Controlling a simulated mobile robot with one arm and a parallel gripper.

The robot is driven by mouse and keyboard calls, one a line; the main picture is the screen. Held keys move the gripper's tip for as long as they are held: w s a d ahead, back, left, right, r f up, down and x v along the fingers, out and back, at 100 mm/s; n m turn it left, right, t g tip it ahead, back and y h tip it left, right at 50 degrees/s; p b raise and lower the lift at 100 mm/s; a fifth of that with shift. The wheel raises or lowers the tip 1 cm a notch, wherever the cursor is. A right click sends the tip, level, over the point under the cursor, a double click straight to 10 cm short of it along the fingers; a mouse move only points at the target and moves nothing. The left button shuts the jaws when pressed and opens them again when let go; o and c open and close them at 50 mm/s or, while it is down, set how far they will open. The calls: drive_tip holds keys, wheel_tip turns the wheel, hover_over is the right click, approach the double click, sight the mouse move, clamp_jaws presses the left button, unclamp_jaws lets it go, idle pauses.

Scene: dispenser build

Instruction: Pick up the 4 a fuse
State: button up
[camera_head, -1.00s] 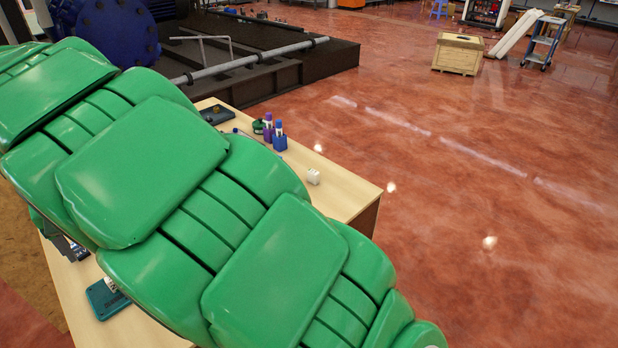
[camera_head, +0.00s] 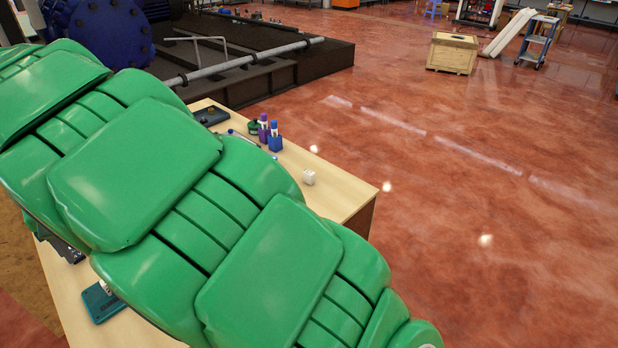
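A small white block-shaped item (camera_head: 309,177) stands on the wooden table (camera_head: 343,192) near its right end, just right of my green arm. It may be the fuse, but it is too small to read any marking. Another small white piece shows at the edge of a teal base (camera_head: 103,302) at the lower left, partly hidden by my arm. My green arm crosses the view and covers most of the tabletop. My gripper is not in view.
Blue and purple capped bottles (camera_head: 275,137) stand at the table's back edge, with a dark tray (camera_head: 211,115) to their left. The red floor on the right is clear.

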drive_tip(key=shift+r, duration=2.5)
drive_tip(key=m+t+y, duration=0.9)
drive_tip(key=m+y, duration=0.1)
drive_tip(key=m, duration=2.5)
hover_over(309, 172)
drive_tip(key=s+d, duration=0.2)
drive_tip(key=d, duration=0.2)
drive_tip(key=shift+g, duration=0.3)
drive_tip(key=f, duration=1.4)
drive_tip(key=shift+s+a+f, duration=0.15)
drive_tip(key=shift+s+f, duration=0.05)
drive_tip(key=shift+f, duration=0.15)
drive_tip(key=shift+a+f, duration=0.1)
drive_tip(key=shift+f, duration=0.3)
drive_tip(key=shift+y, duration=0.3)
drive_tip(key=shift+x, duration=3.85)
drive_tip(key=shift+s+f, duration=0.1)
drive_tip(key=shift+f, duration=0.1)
